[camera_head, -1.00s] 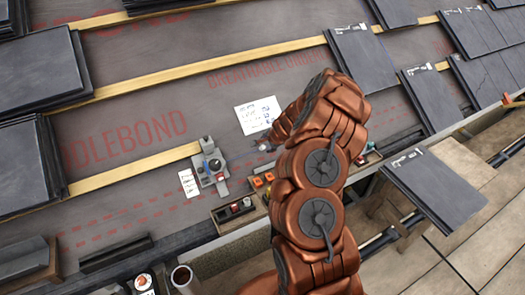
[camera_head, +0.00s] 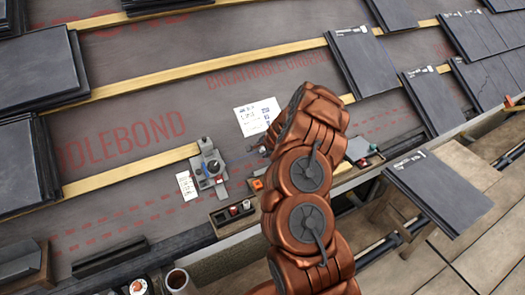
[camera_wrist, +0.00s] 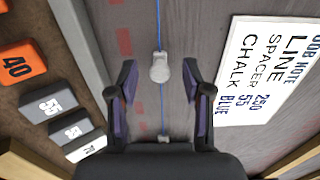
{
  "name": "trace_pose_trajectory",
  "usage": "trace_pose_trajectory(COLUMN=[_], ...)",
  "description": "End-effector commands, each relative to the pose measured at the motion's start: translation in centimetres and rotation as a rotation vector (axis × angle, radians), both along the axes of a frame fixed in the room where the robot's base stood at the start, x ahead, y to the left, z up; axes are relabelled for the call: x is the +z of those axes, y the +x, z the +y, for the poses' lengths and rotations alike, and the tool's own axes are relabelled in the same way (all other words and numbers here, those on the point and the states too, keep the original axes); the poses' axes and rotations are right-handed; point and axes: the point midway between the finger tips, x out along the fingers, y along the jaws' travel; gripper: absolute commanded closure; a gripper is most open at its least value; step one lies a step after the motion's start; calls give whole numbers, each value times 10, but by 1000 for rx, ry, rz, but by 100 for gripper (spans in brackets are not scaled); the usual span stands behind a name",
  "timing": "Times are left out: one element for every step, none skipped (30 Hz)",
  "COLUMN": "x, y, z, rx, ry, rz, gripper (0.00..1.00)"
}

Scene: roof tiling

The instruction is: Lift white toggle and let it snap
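The white toggle (camera_wrist: 160,67) is a small pale knob on a thin blue line (camera_wrist: 161,105) that runs over the grey underlay, in the wrist view. My gripper (camera_wrist: 160,78) is open, one dark finger on each side of the line. The toggle lies between and slightly beyond the fingertips, with a visible gap to both. A second small pale piece (camera_wrist: 164,139) sits on the line nearer the palm. In the head view my arm hides most of the gripper, and I cannot make out the toggle.
A job note sheet (camera_wrist: 268,75) lies right of the gripper; it also shows in the head view (camera_head: 256,116). Spacer blocks, including an orange one (camera_wrist: 20,66), sit in a tray at left. A grey device (camera_head: 209,165) stands at the batten end. Slates lie around.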

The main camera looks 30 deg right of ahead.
Motion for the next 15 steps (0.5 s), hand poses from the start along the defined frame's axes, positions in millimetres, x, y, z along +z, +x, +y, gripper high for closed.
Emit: trace_pose_trajectory(x=[0,0,0,0,0,0,0,0,0,0,0,0,0,0,0], y=[0,0,0,0,0,0,0,0,0,0,0,0,0,0,0], z=[0,0,0,0,0,0,0,0,0,0,0,0,0,0,0], rx=[0,0,0,0,0,0,0,0,-1,-1,-1,-1,-1,-1,-1], ry=[0,0,0,0,0,0,0,0,-1,-1,-1,-1,-1,-1,-1], rz=[0,0,0,0,0,0,0,0,0,0,0,0,0,0,0], gripper=[57,60,65,68,71,75,78,81,85,89,92,96,99,100,100])
